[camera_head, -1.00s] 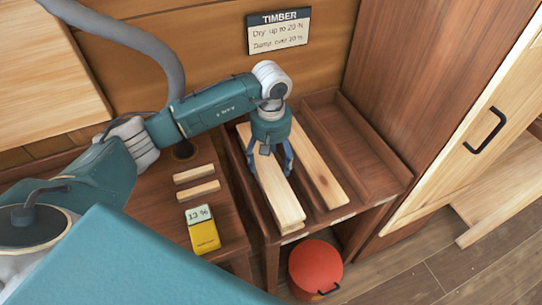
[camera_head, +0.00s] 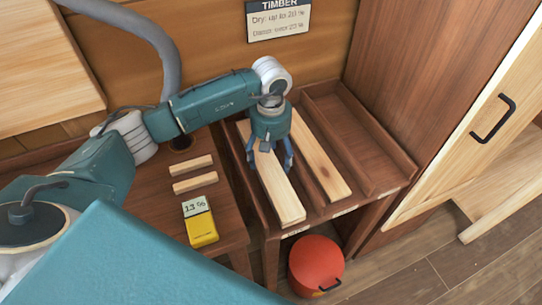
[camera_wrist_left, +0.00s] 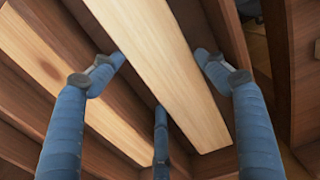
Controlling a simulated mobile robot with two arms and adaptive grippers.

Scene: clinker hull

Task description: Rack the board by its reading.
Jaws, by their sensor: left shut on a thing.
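My left gripper (camera_head: 268,160) points down, shut on a pale board (camera_head: 284,200) by its long sides. The board lies lengthwise at the rack's (camera_head: 402,180) left bay, its near end by the front edge; I cannot tell if it touches the floor. In the left wrist view the board (camera_wrist_left: 165,70) runs between the blue fingers (camera_wrist_left: 165,75). A yellow meter (camera_head: 202,229) on the bench at left reads 13 %. A wall sign (camera_head: 278,20) headed TIMBER gives a dry limit of up to 20 % and a damp line, blurred. My right gripper is not seen.
Another board (camera_head: 320,165) lies in the middle bay; the right bay (camera_head: 350,130) is empty. Two short wood strips (camera_head: 194,174) lie on the bench (camera_head: 150,205). A red bucket (camera_head: 316,264) stands below the rack. A cabinet door with black handle (camera_head: 493,118) is at right.

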